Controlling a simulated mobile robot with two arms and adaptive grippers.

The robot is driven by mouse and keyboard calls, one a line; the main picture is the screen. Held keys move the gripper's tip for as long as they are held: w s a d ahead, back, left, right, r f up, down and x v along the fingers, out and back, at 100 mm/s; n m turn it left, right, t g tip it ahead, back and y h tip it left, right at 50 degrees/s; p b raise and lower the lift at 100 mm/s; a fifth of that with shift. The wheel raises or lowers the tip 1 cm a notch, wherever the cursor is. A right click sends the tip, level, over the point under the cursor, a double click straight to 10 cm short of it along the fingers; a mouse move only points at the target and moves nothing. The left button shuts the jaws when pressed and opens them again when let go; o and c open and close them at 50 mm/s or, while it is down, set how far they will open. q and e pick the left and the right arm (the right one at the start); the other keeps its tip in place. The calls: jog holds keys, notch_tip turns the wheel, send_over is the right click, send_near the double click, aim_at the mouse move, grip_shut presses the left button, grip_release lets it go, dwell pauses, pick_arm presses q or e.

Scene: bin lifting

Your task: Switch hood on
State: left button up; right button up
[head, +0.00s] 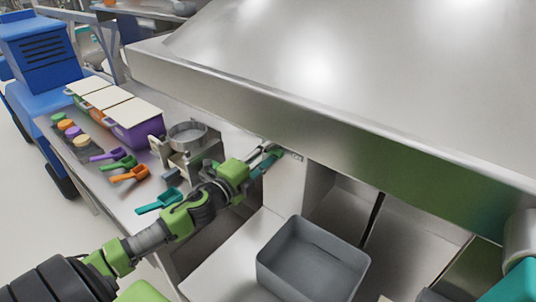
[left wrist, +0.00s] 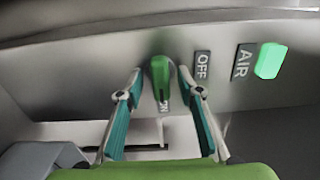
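The hood (head: 330,125) is a large metal canopy over the counter. In the left wrist view its panel carries a green switch knob (left wrist: 160,74), upright in the picture, with an ON label (left wrist: 163,105) partly hidden below it and an OFF label (left wrist: 202,66) to its right. My left gripper (head: 268,158) is at the panel under the hood's edge. In the left wrist view the left gripper (left wrist: 162,82) is open, one finger on each side of the knob, with gaps visible between. The knob is hidden in the head view. I cannot make out my right gripper.
An AIR label (left wrist: 242,62) sits beside a lit green lamp (left wrist: 270,60). A grey bin (head: 305,265) stands below the hood. Colored scoops (head: 128,174), a purple tub (head: 137,130) and a sieve (head: 187,135) occupy the left counter. The hood edge overhangs my left arm's gripper.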

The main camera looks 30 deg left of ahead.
pick_arm(q)
jog(key=shift+s, duration=0.15)
jog(key=s+a, duration=0.1)
jog(key=s, duration=1)
jog(key=shift+s, duration=0.35)
dwell(0.3)
